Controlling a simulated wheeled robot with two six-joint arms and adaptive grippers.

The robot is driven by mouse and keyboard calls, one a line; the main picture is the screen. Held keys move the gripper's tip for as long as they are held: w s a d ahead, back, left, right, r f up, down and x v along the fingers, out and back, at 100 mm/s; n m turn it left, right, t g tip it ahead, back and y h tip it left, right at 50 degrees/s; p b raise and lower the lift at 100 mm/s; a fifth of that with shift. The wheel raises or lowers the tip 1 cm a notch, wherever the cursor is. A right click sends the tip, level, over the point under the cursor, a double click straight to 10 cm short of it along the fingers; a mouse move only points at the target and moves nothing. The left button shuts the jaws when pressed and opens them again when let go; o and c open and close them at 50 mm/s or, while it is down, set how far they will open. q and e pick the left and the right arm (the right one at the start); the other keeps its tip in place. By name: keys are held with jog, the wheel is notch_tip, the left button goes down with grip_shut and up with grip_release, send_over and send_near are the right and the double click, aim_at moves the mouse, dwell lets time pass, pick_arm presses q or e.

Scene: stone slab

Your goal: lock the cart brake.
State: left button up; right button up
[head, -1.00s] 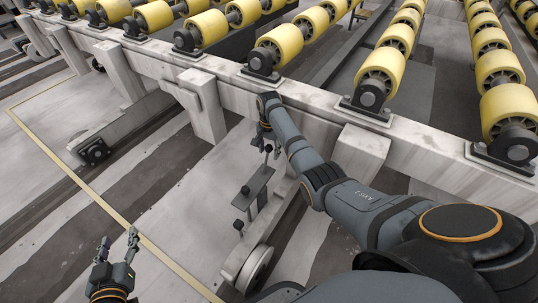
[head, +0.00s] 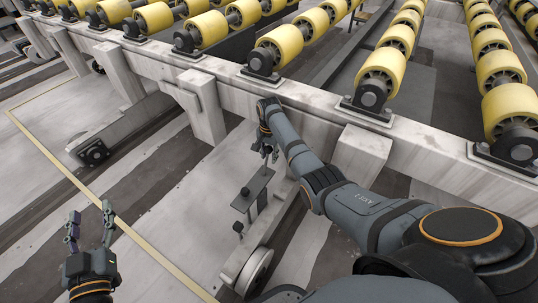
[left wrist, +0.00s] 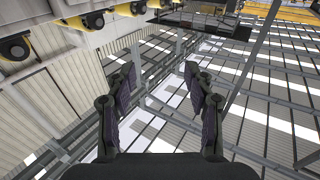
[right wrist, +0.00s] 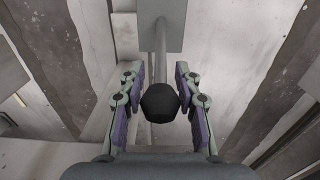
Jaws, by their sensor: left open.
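The cart brake has a grey plate (head: 256,188) with a rod and black knobs, standing above a caster wheel (head: 257,270) in the head view. My right gripper (head: 267,153) is over the top end of this lever. In the right wrist view, a black knob (right wrist: 160,103) on a grey rod sits between the open fingers of my right gripper (right wrist: 157,70). Both fingers look apart from the knob, and depth is hard to tell. My left gripper (head: 90,214) is open and empty at lower left; it also shows in the left wrist view (left wrist: 159,68).
A white frame beam (head: 225,90) with yellow rollers (head: 380,68) runs across the head view above my right gripper. White legs (head: 205,115) and another caster (head: 94,153) stand to the left. The floor around my left gripper is clear.

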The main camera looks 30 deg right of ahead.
grip_shut()
dwell(0.4)
